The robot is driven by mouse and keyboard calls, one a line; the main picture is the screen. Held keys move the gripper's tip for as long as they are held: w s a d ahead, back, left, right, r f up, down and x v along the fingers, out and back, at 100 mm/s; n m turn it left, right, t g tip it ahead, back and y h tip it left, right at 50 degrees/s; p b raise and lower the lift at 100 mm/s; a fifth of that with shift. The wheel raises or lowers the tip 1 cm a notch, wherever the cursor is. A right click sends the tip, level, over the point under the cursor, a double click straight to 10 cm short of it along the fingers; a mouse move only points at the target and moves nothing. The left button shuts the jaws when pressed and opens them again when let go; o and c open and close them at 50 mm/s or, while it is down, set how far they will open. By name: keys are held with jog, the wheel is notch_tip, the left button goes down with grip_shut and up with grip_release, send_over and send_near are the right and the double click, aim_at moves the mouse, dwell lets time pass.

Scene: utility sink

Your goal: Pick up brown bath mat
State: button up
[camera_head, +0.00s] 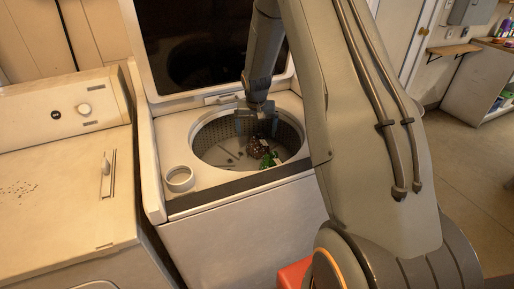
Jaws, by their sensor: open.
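My gripper (256,125) points down into the open drum (205,135) of a top-loading washing machine (240,225). It is open. A dark brown, speckled bundle (258,145) lies in the drum right below the gripper; it may be the brown bath mat, but it is small and partly hidden by the fingers. I cannot tell whether the fingers touch it. A green item (270,161) lies beside the bundle, toward the front right of the drum.
The washer's lid (200,45) stands raised behind the drum. A white ring-shaped cup (180,179) is on the washer top at front left. A dryer (60,180) stands to the left. A red object (293,274) is on the floor in front. Open floor lies at right.

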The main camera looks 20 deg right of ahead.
aim_at(258, 143)
jog(key=shift+s+d+p+x, duration=0.15)
jog(key=shift+p+x, duration=0.45)
jog(key=shift+x, duration=0.75)
jog(key=shift+s+d+p+x, duration=0.15)
jog(key=shift+p+x, duration=0.45)
jog(key=shift+x, duration=1.55)
jog(key=shift+w, duration=0.1)
jog(key=c, duration=1.3)
